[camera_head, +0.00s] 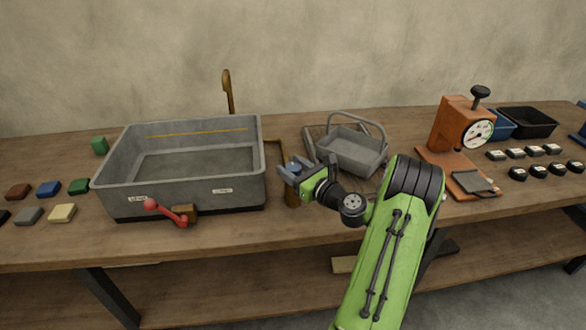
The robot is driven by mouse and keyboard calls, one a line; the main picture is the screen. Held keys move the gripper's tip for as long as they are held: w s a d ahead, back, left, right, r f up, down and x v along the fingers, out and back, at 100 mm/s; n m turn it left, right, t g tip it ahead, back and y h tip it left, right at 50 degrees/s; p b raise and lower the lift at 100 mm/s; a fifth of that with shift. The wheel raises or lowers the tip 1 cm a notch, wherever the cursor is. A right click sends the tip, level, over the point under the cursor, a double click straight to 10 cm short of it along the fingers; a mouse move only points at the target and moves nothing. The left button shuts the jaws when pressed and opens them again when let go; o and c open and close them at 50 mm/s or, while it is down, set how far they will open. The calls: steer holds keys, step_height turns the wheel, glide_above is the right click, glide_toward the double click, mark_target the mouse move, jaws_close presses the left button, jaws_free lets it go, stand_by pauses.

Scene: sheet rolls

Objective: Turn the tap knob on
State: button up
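A grey basin (240,178) stands on the table at left centre. A brass spout (229,92) rises behind its back wall. A brass post (292,195) stands just right of the basin, with a small blue piece (293,165) near its top that looks like the tap knob. My gripper (289,174) is at this post, its grey fingers pointing left and overlapping the knob in the picture. The fingers partly hide the knob and post, so I cannot tell whether they touch it or how far apart they are. No water shows at the spout.
A red lever (168,211) sticks out at the basin's front. A grey basket (352,150) with a raised handle stands behind my arm. An orange press with a dial (459,125) is at right. Coloured blocks (49,188) lie at far left.

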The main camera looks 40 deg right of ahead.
steer(key=shift+c, duration=0.6)
steer(key=shift+m+h, duration=0.4)
steer(key=shift+a+m+h+p, duration=0.1)
steer(key=shift+m+h+p, duration=0.4)
steer(key=shift+h, duration=0.5)
steer(key=m+g+h, duration=0.1)
steer(key=m+h, duration=0.1)
steer(key=h, duration=0.1)
steer(key=m+g+h, duration=0.2)
steer(key=m+h, duration=0.1)
steer(key=h, duration=0.1)
steer(key=shift+w+b, duration=0.1)
steer(key=shift+b, duration=0.3)
steer(key=m+g+h, duration=0.2)
steer(key=g+h, duration=0.1)
steer(key=shift+r+m+p, duration=0.1)
steer(key=shift+m+p, duration=0.3)
steer(key=shift+m+g+h+p, duration=0.7)
steer(key=shift+m+g+h, duration=0.4)
steer(key=shift+g, duration=0.3)
